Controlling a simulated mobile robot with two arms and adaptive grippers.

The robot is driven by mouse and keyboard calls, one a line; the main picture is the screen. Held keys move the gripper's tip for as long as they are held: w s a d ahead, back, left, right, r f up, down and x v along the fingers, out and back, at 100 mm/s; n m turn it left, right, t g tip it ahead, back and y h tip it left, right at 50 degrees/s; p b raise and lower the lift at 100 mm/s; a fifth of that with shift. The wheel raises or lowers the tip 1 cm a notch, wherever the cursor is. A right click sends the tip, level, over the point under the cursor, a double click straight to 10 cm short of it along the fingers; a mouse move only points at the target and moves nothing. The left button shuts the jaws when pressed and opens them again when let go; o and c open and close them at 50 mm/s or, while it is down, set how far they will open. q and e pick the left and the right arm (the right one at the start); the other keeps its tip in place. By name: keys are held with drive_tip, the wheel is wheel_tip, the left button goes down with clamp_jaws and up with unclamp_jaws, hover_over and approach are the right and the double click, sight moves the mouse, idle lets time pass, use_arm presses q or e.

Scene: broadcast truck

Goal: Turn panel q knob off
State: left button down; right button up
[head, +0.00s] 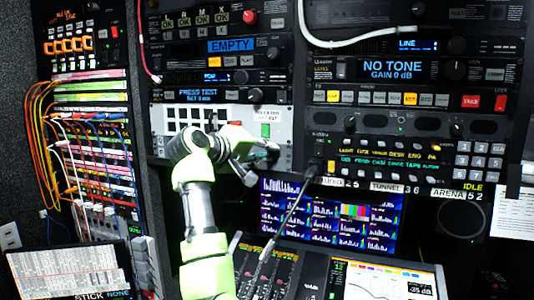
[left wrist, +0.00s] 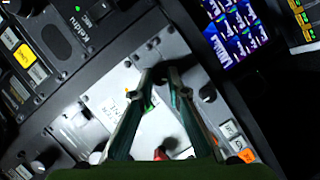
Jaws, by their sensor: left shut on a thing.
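My left gripper (head: 266,149) reaches up to a light grey panel (head: 283,122) in the left rack column. In the left wrist view its two dark fingers (left wrist: 160,74) come together at the face of this panel (left wrist: 104,108). They are shut on a small knob, which the fingertips mostly hide. A green switch (head: 265,130) and a white label sit just above the gripper in the head view. I cannot read any lettering that marks panel q. My right gripper is not in view.
Rack units with knobs and lit buttons surround the panel. A monitor (head: 328,215) and a sloped console (head: 265,275) stand below it. A patch bay (head: 95,150) with several coloured cables is at the left. A grey cable (head: 296,205) hangs near my arm.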

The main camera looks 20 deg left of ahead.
use_arm(q)
drive_tip(key=shift+f, duration=0.15)
drive_tip(key=c, duration=2)
unclamp_jaws()
drive_tip(key=v, duration=1.2)
